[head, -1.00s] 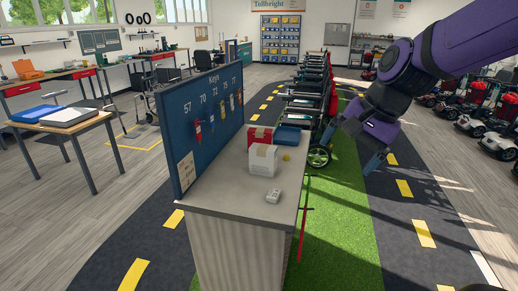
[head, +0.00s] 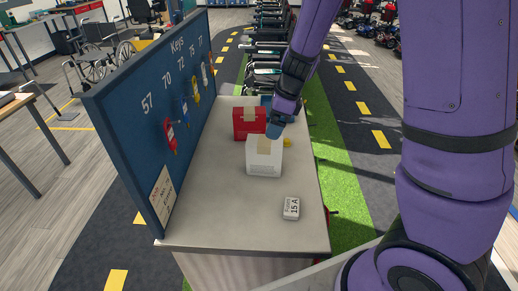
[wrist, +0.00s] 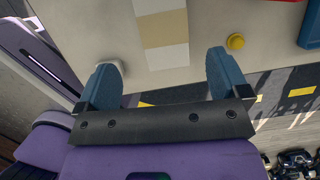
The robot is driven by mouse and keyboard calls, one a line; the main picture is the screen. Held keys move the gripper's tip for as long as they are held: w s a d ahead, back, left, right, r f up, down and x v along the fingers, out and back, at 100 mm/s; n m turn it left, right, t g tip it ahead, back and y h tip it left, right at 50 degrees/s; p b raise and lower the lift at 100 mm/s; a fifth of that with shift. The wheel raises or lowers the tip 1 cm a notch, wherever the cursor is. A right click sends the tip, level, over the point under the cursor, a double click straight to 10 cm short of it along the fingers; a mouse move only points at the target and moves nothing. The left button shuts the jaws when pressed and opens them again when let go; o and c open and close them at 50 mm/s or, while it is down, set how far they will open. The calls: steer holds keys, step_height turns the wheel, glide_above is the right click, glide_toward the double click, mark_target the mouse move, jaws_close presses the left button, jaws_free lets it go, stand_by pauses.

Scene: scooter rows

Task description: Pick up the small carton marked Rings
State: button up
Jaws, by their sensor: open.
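A white carton (head: 264,160) with a tan tape strip stands on the grey counter (head: 225,215). A red carton (head: 249,122) stands just behind it. I cannot read Rings on either carton. My gripper (head: 275,130) is above the white carton's back edge in the head view, pointing down, its blue fingers spread. In the wrist view the open gripper (wrist: 165,75) has a taped pale surface (wrist: 160,30), seemingly the white carton's, ahead of and between its fingers. I see nothing held. A yellow round thing (wrist: 236,42) is near the right finger.
A small white block marked 15 A (head: 291,208) lies at the counter's front right. A blue key board (head: 150,115) with hanging keys rises along the left edge. A blue item (wrist: 311,30) is at the wrist view's right edge. The counter's front left is clear.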

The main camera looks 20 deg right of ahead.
mark_target(266, 141)
steer(key=x, duration=0.5)
steer(key=shift+f, duration=0.1)
steer(key=x, duration=0.4)
steer(key=shift+w, duration=0.35)
steer(key=shift+a+f, duration=0.2)
steer(key=shift+f, duration=0.2)
steer(key=shift+f, duration=0.25)
steer(key=shift+c, duration=0.4)
steer(key=c, duration=1)
